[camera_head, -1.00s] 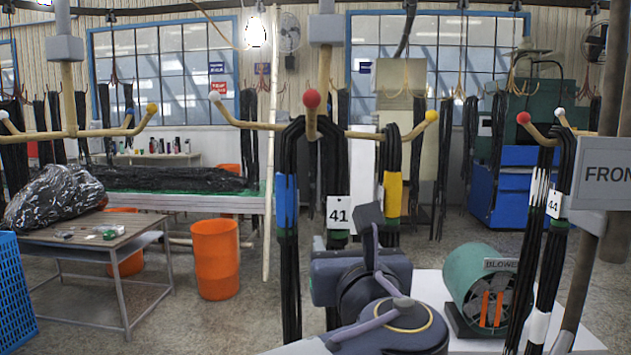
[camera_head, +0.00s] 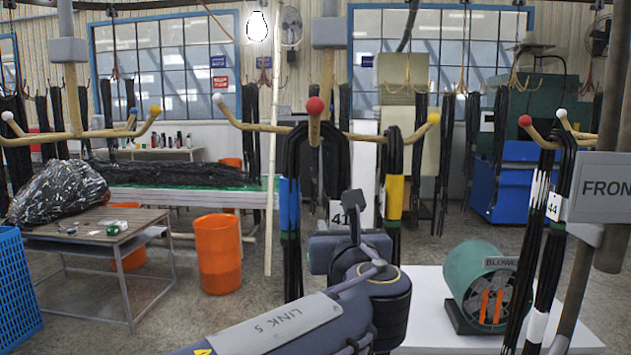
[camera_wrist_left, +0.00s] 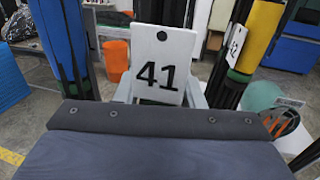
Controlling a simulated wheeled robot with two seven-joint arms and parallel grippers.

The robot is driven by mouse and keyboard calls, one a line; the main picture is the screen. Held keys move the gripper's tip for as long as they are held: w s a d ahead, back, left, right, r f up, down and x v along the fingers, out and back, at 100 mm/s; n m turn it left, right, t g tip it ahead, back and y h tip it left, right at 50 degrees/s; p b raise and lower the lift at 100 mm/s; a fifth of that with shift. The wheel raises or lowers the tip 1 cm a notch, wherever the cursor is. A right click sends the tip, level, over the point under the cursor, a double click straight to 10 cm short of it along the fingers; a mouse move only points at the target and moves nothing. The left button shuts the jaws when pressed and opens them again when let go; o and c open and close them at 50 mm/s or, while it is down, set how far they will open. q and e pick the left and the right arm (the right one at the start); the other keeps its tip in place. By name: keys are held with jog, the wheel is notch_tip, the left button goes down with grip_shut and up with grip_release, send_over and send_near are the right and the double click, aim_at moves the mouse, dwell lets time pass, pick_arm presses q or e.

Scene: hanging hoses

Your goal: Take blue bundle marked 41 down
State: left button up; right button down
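The blue bundle (camera_head: 289,205), black hoses with a blue band, hangs over a wooden peg with a red ball tip (camera_head: 315,105). Its blue band also shows at the left of the left wrist view (camera_wrist_left: 58,35). The white tag marked 41 (camera_head: 337,212) is partly covered by my left gripper (camera_head: 352,205) in the head view. In the left wrist view the tag (camera_wrist_left: 160,62) is close, straight ahead of the dark gripper body. My right gripper is out of view.
A yellow-banded bundle (camera_head: 394,195) hangs close to the right on the same rack. The bundle tagged 44 (camera_head: 545,215) hangs further right, beside a green blower (camera_head: 485,285) on a white surface. An orange bin (camera_head: 218,255) and wooden table (camera_head: 100,235) stand left.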

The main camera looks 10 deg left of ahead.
pick_arm(q)
grip_shut()
jog(key=shift+r, duration=0.15)
